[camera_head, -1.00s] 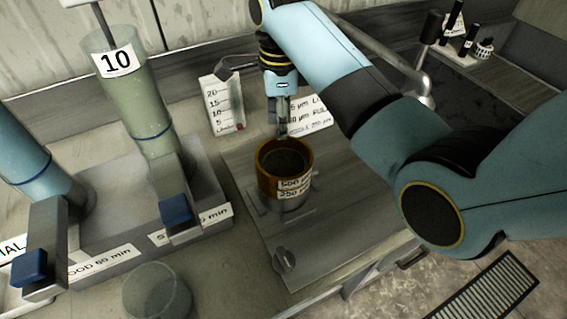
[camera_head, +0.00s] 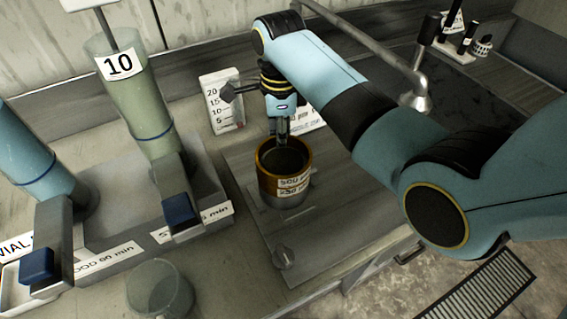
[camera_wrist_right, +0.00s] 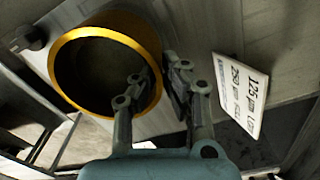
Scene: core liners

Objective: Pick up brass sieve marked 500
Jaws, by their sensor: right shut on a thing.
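The brass sieve marked 500 (camera_head: 267,182) is a round, open-topped ring with a dark inside, on top of a stack on the steel plate. A second label reading 250 (camera_head: 293,190) shows just below the 500 label. My right gripper (camera_head: 283,138) comes down on the sieve's far wall. In the right wrist view, the sieve's bright rim (camera_wrist_right: 118,28) lies beside my right gripper (camera_wrist_right: 157,82), one finger inside the ring and one outside, shut on the wall. My left gripper is out of view.
A grey stand (camera_head: 110,213) with a green cylinder marked 10 (camera_head: 128,95) is at left. A clear beaker (camera_head: 158,290) is in front. A scale card (camera_head: 222,100) stands behind the sieve. A metal tap (camera_head: 416,95) is at the back right. A sieve-size label card (camera_wrist_right: 240,95) lies near the gripper.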

